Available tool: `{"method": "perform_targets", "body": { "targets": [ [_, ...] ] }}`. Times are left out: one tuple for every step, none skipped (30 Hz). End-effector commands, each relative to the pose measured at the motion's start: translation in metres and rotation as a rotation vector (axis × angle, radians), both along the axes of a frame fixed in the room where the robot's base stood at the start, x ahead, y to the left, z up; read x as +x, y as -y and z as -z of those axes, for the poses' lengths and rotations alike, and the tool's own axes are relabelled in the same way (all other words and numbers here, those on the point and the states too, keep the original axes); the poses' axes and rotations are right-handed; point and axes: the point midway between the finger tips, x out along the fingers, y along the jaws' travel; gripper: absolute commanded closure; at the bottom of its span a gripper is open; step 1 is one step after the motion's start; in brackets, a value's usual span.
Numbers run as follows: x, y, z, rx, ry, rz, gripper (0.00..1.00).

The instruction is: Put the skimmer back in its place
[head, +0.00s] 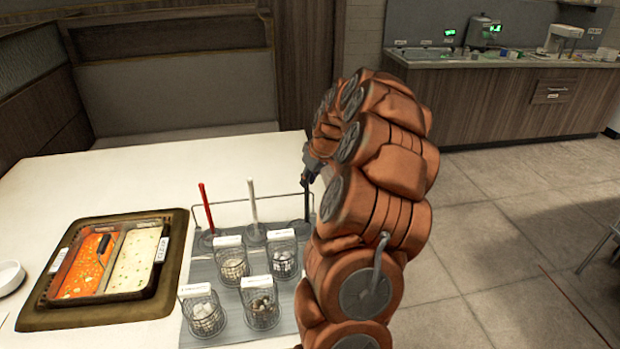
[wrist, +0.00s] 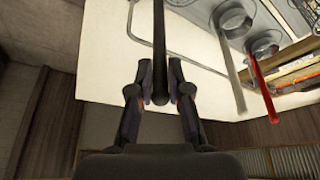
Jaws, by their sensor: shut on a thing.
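My gripper (head: 311,172) is shut on a black handle (head: 307,207), which stands about upright at the right end of the wire rack (head: 278,199). I take it for the skimmer. In the wrist view the dark handle (wrist: 160,40) runs between the two fingers (wrist: 161,88) and out of the top edge. Its lower end is partly hidden by my arm, so I cannot tell whether it rests in a holder. A red-handled utensil (head: 207,210) and a white-handled one (head: 252,203) stand to its left in round grey holders.
Several wire baskets with labels (head: 232,264) stand on the grey mat (head: 205,268) in front of the rack. A two-part pot (head: 150,285) with red and pale broth is at left. A white bowl (head: 10,276) is at the far left. The back of the table is clear.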

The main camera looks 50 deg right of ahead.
Motion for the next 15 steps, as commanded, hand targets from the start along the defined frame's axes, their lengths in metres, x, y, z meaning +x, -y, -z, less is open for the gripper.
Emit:
{"method": "perform_targets", "body": {
  "targets": [
    [0.0001,0.0001,0.0005,0.0,0.0,0.0,1.0],
    [0.0002,0.0001,0.0009,0.0,0.0,0.0,1.0],
    [0.0001,0.0001,0.0014,0.0,0.0,0.0,1.0],
    [0.0001,0.0001,0.0017,0.0,0.0,0.0,1.0],
    [0.0002,0.0001,0.0021,0.0,0.001,0.0,1.0],
    [0.0001,0.0001,0.0027,0.0,0.0,0.0,1.0],
    [0.0002,0.0001,0.0031,0.0,0.0,0.0,1.0],
    [0.0002,0.0001,0.0033,-0.001,0.001,0.0,1.0],
    [0.0002,0.0002,0.0038,-0.001,0.0,0.0,1.0],
    [0.0002,0.0002,0.0041,-0.001,0.0,0.0,1.0],
    [0.0002,0.0002,0.0044,-0.001,0.001,0.0,1.0],
    [0.0002,0.0002,0.0049,-0.001,0.0,0.0,1.0],
    [0.0001,0.0002,0.0053,-0.001,0.0,0.0,1.0],
    [0.0001,0.0002,0.0056,-0.001,0.0,0.0,1.0],
    [0.0002,0.0003,0.006,-0.001,0.001,0.0,1.0]
  ]
}}
